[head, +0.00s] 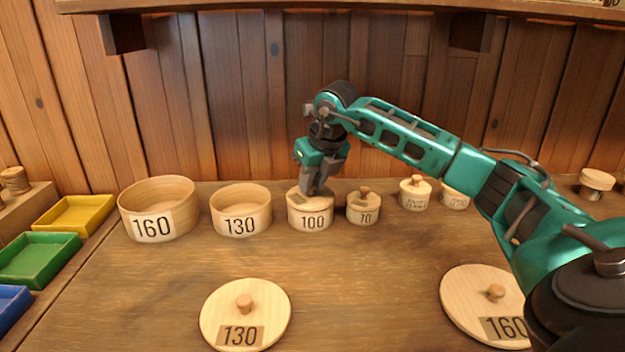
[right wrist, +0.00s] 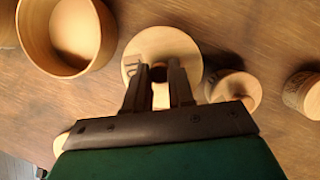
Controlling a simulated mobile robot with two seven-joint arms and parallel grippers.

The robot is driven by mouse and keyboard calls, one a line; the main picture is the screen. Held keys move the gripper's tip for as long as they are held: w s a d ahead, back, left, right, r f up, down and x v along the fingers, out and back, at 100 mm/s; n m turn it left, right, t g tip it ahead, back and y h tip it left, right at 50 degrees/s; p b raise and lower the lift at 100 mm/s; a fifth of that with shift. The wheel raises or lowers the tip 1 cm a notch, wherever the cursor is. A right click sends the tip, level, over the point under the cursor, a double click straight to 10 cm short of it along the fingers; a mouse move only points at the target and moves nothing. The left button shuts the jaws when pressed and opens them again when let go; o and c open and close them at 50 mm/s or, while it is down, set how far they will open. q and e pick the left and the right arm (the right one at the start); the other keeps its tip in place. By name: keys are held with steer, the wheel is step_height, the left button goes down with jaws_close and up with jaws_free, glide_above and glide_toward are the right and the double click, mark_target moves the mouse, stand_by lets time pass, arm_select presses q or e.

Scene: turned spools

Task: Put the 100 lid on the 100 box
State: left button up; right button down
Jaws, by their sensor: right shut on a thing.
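The 100 box (head: 312,217) is a round pale wooden box standing in the row at the back of the table. The 100 lid (head: 296,197) is at its top, roughly level and over the opening; I cannot tell if it is fully seated. My right gripper (head: 316,190) points down and is shut on the lid's knob. In the right wrist view the lid (right wrist: 185,50) shows as a pale disc with part of its number, the fingers (right wrist: 160,78) on either side of the knob. The lid hides the box there. My left gripper is not in view.
Open 160 (head: 163,191) and 130 (head: 240,194) boxes stand to the left. The lidded 70 box (head: 363,211) is close on the right. The 130 lid (head: 246,320) and 160 lid (head: 470,300) lie in front. Coloured trays (head: 40,262) line the left.

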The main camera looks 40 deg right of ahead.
steer(key=c, duration=0.9)
jaws_free()
steer(key=shift+o, duration=0.5)
steer(key=o, duration=0.3)
steer(key=shift+r, duration=0.1)
steer(key=shift+r+p, duration=0.7)
steer(key=shift+p, duration=0.05)
